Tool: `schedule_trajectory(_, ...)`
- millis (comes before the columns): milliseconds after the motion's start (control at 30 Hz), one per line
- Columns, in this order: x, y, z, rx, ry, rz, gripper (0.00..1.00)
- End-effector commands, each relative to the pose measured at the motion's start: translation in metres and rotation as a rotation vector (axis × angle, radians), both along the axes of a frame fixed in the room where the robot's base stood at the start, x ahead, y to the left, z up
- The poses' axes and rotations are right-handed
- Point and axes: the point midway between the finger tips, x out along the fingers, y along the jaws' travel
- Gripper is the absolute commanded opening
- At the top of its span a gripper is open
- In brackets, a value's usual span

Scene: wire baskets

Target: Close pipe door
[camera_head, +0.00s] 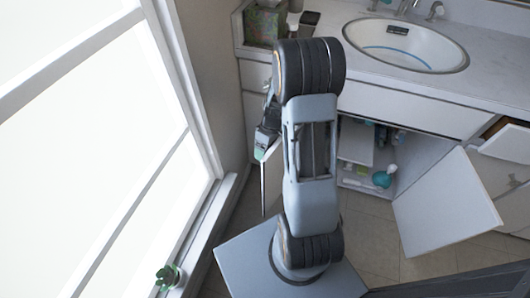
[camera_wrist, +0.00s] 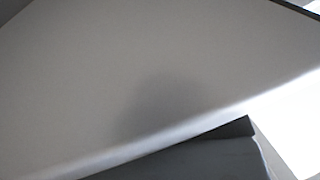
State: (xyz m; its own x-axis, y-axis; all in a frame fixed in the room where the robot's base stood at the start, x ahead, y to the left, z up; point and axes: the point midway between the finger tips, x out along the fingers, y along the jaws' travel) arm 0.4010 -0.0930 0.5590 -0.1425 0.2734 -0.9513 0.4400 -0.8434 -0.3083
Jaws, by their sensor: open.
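The cabinet under the sink stands open, showing its inside (camera_head: 358,150). Its right door (camera_head: 447,208) is swung wide out to the right. Its left door (camera_head: 272,178) stands out from the front and is seen nearly edge-on, partly hidden behind my arm. My gripper (camera_head: 262,148) is at the top of this left door, close to it; whether they touch I cannot tell. In the wrist view a pale flat panel (camera_wrist: 130,80), likely this door, fills most of the picture. A dark gripper part shows along the bottom edge. My gripper is open, with nothing seen between its fingers.
A counter (camera_head: 490,85) with a sink (camera_head: 405,45) lies above the cabinet. Bottles and a teal item (camera_head: 381,179) are inside. A bright window (camera_head: 90,150) and sill with a small plant (camera_head: 168,276) are on the left. A drawer (camera_head: 507,140) at the right is partly open.

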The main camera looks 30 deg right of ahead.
Motion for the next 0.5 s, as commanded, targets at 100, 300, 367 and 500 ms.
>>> schedule_trajectory(100,-0.0008,0.0014,-0.0045,0.0,0.001,0.0,0.7)
schedule_trajectory(300,-0.001,0.0017,-0.0051,0.001,0.0,0.0,0.7)
schedule_trajectory(367,-0.001,0.0017,-0.0051,0.001,0.0,0.0,0.7)
schedule_trajectory(500,-0.001,0.0017,-0.005,0.001,0.0,0.0,0.6)
